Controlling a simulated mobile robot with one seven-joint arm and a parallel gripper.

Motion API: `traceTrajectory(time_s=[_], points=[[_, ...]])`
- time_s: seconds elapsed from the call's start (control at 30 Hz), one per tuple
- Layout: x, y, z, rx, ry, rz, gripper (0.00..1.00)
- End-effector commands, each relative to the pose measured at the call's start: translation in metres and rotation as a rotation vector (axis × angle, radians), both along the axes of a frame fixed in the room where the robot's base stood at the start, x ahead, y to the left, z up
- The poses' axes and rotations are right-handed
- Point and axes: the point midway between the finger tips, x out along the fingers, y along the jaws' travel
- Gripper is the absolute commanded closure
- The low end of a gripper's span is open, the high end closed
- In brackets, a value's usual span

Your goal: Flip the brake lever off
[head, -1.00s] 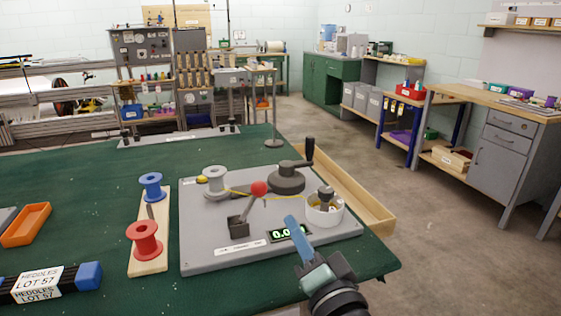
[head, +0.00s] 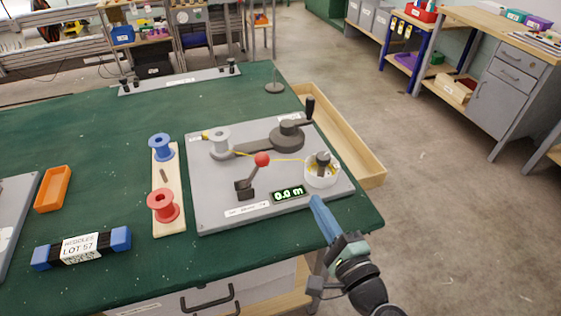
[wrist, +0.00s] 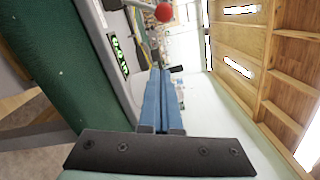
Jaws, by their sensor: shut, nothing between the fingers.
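The brake lever (head: 252,174) has a dark base and a red ball knob (head: 262,159). It stands on the grey winding plate, its stem tilted up to the right. The red knob also shows at the top of the wrist view (wrist: 164,12). My gripper (head: 314,202) has blue fingers that are shut and empty. It is at the plate's front right corner, right of the lever and apart from it. The blue fingers show in the middle of the wrist view (wrist: 158,95).
The plate (head: 210,195) also bears a grey spool (head: 219,141), a crank (head: 288,135), a white cup (head: 321,177) and a display (head: 289,194) reading 0.0 m. A yellow thread runs across. Red (head: 163,206) and blue (head: 161,148) spools stand left. A wooden tray (head: 365,163) lies right.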

Motion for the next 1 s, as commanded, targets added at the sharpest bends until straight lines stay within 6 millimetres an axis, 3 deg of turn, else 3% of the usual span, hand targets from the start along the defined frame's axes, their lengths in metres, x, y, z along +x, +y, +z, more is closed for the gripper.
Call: traceTrajectory(time_s=[0.33,0.8,1.0], points=[[0.008,0.004,0.0,-0.004,-0.001,0.003,1.0],[0.094,0.037,0.002,-0.004,-0.001,0.003,1.0],[0.091,0.064,0.013,-0.005,0.0,0.003,1.0]])
